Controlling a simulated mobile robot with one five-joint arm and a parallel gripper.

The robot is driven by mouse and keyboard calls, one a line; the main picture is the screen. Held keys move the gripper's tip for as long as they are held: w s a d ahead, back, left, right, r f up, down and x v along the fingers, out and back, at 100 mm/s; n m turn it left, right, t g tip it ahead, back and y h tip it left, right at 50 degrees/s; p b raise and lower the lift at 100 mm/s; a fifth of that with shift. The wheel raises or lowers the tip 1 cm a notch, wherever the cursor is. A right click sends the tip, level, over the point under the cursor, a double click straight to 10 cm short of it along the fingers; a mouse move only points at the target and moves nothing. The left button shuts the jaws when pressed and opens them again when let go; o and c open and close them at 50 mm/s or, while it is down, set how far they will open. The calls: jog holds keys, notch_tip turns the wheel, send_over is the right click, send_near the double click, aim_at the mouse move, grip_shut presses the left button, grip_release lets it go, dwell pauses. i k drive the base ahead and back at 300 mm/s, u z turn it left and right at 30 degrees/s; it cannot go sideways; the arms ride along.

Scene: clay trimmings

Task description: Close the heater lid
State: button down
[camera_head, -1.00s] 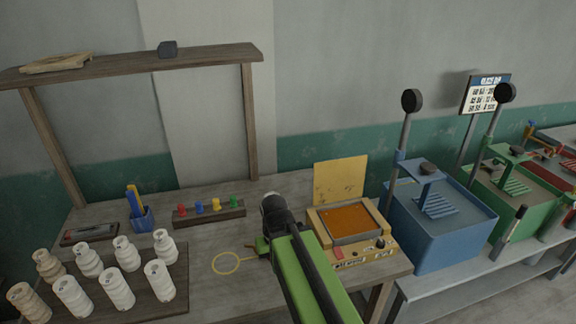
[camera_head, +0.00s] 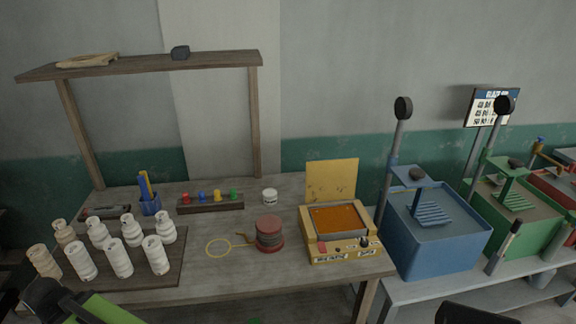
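The heater (camera_head: 340,252) is a yellow box near the right end of the wooden bench. Its shallow pan (camera_head: 338,220) holds a flat orange surface. The heater lid (camera_head: 331,180), a yellow panel, stands open and nearly upright at the back edge of the box. My green arm (camera_head: 95,310) with a dark joint shows at the bottom left, well away from the heater. My gripper's fingers are not visible. Nothing of my arm touches the lid.
A red-brown round stack (camera_head: 269,233) and a white jar (camera_head: 269,196) stand left of the heater. A yellow ring tool (camera_head: 218,247) lies nearby. Several pale bottles (camera_head: 118,258) stand on a board at left. A blue machine (camera_head: 435,235) stands close on the right.

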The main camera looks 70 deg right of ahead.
aim_at(329, 180)
jog(key=u, duration=0.15)
jog(key=k, duration=1.4)
jog(key=z, duration=0.4)
jog(key=i, duration=0.7)
